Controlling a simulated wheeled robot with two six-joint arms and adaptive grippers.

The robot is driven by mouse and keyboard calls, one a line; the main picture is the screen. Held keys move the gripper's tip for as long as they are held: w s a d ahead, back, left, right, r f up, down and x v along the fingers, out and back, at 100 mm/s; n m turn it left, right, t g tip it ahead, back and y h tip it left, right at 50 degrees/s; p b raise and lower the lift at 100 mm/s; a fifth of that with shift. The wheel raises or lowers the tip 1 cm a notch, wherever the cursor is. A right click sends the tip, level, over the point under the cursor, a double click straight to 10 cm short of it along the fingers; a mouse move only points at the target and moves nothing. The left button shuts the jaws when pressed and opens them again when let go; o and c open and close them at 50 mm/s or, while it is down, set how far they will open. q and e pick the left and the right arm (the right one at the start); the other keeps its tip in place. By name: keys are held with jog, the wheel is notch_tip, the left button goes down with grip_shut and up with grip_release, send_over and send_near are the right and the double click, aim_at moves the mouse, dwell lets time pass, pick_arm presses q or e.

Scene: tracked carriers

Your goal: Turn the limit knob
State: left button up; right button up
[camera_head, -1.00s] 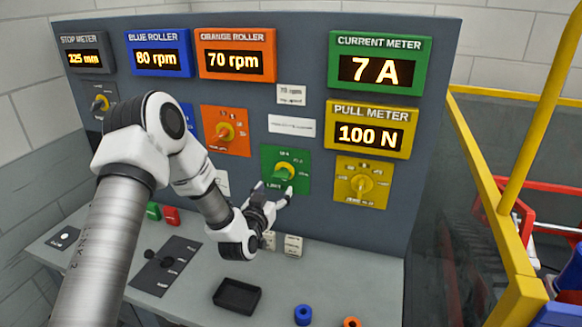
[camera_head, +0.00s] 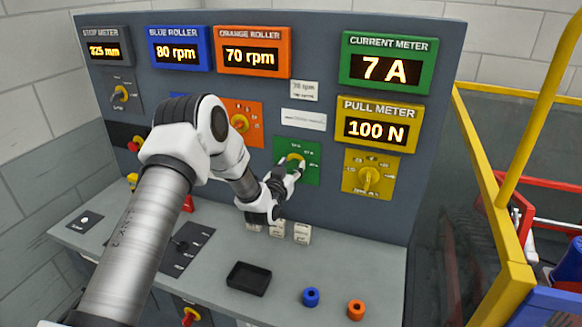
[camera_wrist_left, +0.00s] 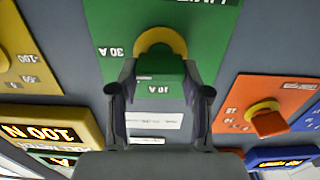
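The limit knob (camera_wrist_left: 159,66) is green on a yellow collar, mounted on a green plate (camera_head: 311,173) of the upright panel. In the wrist view the plate (camera_wrist_left: 105,22) appears upside down, with "30 A" and "10 A" marks. My left gripper (camera_head: 293,172) is at the plate and partly covers the knob in the head view. In the wrist view the left gripper's (camera_wrist_left: 160,78) fingers stand apart, one on each side of the knob. I cannot tell whether they touch it. The current meter (camera_head: 386,67) reads 7 A. My right gripper is not in view.
A yellow-plate knob (camera_head: 368,179) is to the right and an orange-plate knob (camera_head: 240,123) to the left. The pull meter (camera_head: 377,127) reads 100 N. On the desk are a black tray (camera_head: 249,278), a blue ring (camera_head: 311,297) and an orange ring (camera_head: 356,309). A yellow frame (camera_head: 497,220) stands at right.

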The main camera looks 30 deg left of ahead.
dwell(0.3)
pick_arm(q)
jog(key=shift+a+f+n+b, duration=0.15)
jog(key=shift+n+b, duration=0.45)
jog(key=shift+b, duration=0.3)
jog(key=n+b, duration=0.4)
jog(key=b, duration=0.2)
jog(key=n+b, duration=1)
jog(key=b, duration=0.1)
jog(key=shift+a+f+b, duration=0.2)
jog(key=shift+f+b, duration=0.1)
jog(key=shift+w+r+n+b, duration=0.1)
jog(key=shift+r+n+b, duration=0.05)
jog(key=shift+n+b, duration=1.1)
jog(key=shift+n, duration=0.25)
jog(key=shift+r, duration=0.1)
